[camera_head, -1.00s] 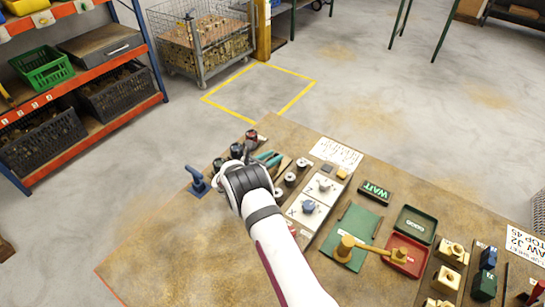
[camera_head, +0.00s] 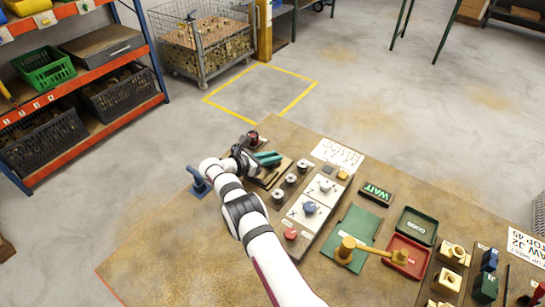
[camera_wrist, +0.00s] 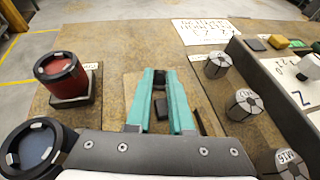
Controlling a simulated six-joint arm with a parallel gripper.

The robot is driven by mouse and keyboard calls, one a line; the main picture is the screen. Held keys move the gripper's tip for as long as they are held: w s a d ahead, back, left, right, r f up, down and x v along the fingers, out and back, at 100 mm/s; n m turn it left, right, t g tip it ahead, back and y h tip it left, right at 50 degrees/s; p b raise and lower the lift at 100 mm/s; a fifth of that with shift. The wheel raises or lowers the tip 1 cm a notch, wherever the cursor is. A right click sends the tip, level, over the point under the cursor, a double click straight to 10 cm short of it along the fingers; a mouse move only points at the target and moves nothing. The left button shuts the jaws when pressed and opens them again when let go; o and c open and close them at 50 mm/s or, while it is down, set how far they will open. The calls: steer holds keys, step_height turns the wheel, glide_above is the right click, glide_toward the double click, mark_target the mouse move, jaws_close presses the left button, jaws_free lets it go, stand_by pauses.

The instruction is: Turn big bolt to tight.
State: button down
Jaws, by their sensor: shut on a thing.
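My gripper (camera_head: 268,158) has teal fingers and reaches over the back left part of the bench. In the wrist view its fingertips (camera_wrist: 160,76) come close together on a small dark piece over a tan plate (camera_wrist: 133,88). The piece is mostly hidden, and I cannot tell for sure that it is the big bolt. A dark block (camera_wrist: 161,108) shows between the fingers, nearer the palm. A label lies beside the plate.
A red-topped round part (camera_wrist: 68,78) and a blue-topped one (camera_wrist: 35,148) stand left of the gripper. Grey collets (camera_wrist: 243,105) stand to the right, by the white panel (camera_head: 318,205). Bare bench lies in front.

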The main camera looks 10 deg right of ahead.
steer(key=shift+a, duration=0.1)
steer(key=c, duration=0.8)
jaws_free()
steer(key=v, duration=1.5)
steer(key=shift+s+a+r, duration=0.2)
steer(key=shift+s+a, duration=0.05)
